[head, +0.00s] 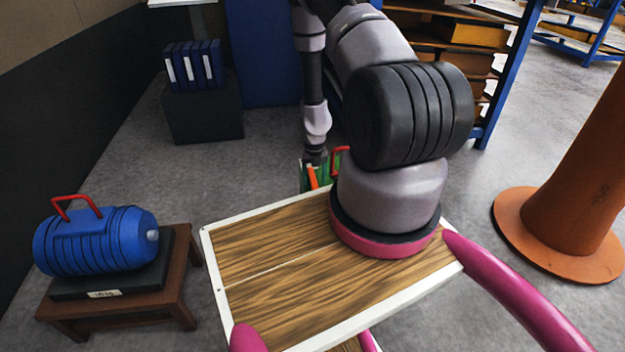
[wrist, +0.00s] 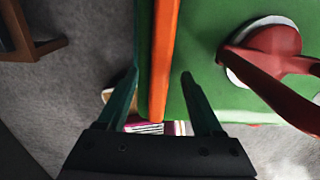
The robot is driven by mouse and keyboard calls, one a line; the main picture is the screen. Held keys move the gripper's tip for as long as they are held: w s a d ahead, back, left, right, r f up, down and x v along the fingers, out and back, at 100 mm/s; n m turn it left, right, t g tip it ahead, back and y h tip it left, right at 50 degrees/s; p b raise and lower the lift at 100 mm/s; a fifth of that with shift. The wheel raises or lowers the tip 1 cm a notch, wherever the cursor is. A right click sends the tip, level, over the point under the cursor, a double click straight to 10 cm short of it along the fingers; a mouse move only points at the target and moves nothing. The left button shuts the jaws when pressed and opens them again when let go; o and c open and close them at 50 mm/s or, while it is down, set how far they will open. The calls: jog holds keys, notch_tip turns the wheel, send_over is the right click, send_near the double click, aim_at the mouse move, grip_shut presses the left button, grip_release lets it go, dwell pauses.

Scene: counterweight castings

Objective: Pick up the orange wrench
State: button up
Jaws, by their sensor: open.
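The orange wrench (wrist: 163,60) lies along the green surface (wrist: 215,105) in the wrist view, close to its left edge. Only a long bar of it shows; its far end runs out of the picture at the top. My gripper (wrist: 160,76) is open, with one dark green finger on each side of the bar in the picture. I cannot tell whether the fingers touch it or are still above it. In the head view a small part of the wrench (head: 312,177) shows below my gripper (head: 314,160), mostly hidden by my arm.
A red handled object (wrist: 275,50) stands on the green surface close to the right finger. A blue motor-like casting (head: 95,240) sits on a low brown table at left. Blue binders (head: 193,65) stand on a dark box. An orange column (head: 570,190) stands at right.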

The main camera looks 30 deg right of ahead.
jog(key=shift+f, duration=0.4)
grip_shut()
dwell(1.2)
